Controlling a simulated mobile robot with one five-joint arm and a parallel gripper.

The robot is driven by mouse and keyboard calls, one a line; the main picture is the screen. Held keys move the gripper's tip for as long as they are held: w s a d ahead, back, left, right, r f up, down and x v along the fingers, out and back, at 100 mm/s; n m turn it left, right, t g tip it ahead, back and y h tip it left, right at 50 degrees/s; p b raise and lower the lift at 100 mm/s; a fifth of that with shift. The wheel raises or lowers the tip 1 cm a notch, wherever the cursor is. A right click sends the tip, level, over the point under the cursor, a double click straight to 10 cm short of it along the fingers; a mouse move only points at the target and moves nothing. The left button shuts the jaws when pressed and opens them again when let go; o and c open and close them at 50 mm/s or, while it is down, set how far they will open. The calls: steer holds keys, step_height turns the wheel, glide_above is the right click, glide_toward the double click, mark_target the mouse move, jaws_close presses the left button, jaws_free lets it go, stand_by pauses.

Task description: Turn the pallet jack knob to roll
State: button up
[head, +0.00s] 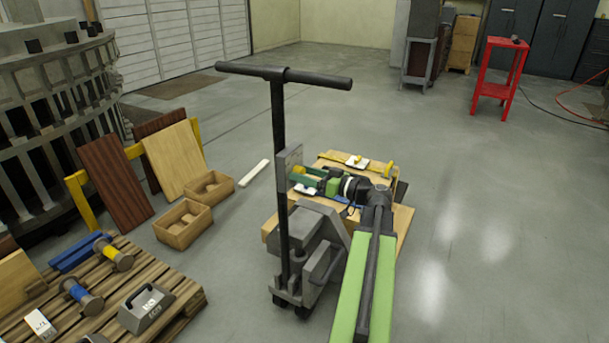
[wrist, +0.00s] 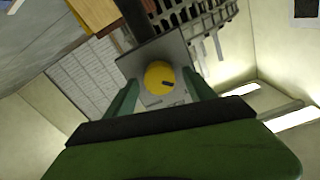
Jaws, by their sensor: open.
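The pallet jack (head: 316,238) stands in the middle of the head view, with a black T-handle (head: 284,77) on a tall post. A grey plate (head: 289,166) is fixed to the post. A round yellow knob (wrist: 159,77) with a dark pointer mark sits on this plate in the wrist view; the yellow knob also shows in the head view (head: 299,171). My gripper (head: 308,178) is open in front of the plate. In the wrist view its two green fingers (wrist: 160,92) stand on either side of the knob. I cannot tell whether they touch it. Any labels on the plate are unreadable.
A wooden board with small items (head: 330,162) lies behind my arm. A wooden pallet (head: 190,298) with weights and rollers is at the lower left, near small wooden boxes (head: 184,224). A red stand (head: 497,75) is at the back right. The right floor is clear.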

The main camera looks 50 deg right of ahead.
steer(key=c, duration=1.4)
steer(key=shift+o, duration=0.2)
steer(key=shift+m, duration=0.3)
steer(key=m, duration=0.4)
steer(key=shift+m, duration=0.3)
steer(key=shift+d+m, duration=0.1)
steer(key=shift+m, duration=2.1)
